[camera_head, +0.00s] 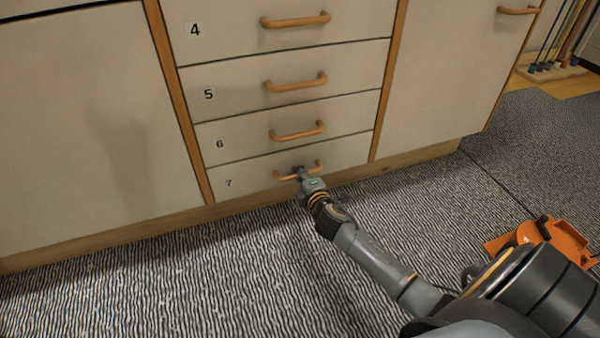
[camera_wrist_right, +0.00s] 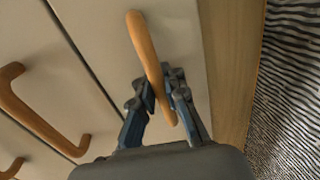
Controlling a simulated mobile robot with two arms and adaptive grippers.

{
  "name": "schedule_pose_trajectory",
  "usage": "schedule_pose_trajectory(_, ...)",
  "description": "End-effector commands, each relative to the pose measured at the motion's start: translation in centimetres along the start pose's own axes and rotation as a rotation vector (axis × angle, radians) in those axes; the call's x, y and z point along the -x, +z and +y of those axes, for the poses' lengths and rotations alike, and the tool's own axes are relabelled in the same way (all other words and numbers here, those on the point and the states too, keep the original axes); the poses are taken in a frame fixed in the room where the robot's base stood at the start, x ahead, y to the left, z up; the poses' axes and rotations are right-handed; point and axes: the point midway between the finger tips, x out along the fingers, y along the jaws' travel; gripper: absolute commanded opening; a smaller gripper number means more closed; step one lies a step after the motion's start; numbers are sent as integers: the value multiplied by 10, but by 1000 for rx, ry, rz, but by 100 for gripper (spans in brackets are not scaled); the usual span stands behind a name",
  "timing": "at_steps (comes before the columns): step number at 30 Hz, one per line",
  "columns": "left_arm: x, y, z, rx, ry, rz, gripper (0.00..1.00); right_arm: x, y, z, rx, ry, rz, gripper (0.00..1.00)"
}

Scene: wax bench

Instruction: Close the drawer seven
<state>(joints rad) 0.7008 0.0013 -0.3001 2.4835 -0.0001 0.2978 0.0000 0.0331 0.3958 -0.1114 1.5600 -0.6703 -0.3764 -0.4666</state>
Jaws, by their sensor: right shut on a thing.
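Drawer seven (camera_head: 254,178) is the lowest of the numbered drawers and bears the label 7. Its front looks level with the fronts above it. My right gripper (camera_head: 301,173) is at its wooden handle (camera_head: 314,166). In the right wrist view, the fingers of my right gripper (camera_wrist_right: 163,92) are shut on the handle (camera_wrist_right: 143,45), one on each side of the bar. My left gripper is in neither view.
Drawers six (camera_head: 240,138), five (camera_head: 235,98) and four (camera_head: 235,36) are above, each with a wooden handle and looking shut. Plain cupboard doors (camera_head: 70,120) flank them. A striped carpet (camera_head: 200,280) covers the floor. An orange object (camera_head: 565,240) lies at the right.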

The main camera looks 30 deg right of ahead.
Motion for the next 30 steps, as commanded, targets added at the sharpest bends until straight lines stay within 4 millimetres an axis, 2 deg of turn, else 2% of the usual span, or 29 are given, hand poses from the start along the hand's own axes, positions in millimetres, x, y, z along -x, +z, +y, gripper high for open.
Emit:
schedule_pose_trajectory(1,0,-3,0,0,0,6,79,0,0,0,0,1,1,15)
schedule_pose_trajectory(2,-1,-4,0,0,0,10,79,0,0,0,0,1,1,21)
schedule_pose_trajectory(8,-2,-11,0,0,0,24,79,0,0,0,0,1,0,21)
schedule_pose_trajectory(14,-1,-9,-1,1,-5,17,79,6,0,-1,1,-1,0,21)
schedule_pose_trajectory(17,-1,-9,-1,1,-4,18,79,20,0,-1,1,0,2,21)
schedule_pose_trajectory(24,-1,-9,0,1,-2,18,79,72,0,-2,0,-2,1,21)
schedule_pose_trajectory(30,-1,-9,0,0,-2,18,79,106,0,-1,0,-1,1,21)
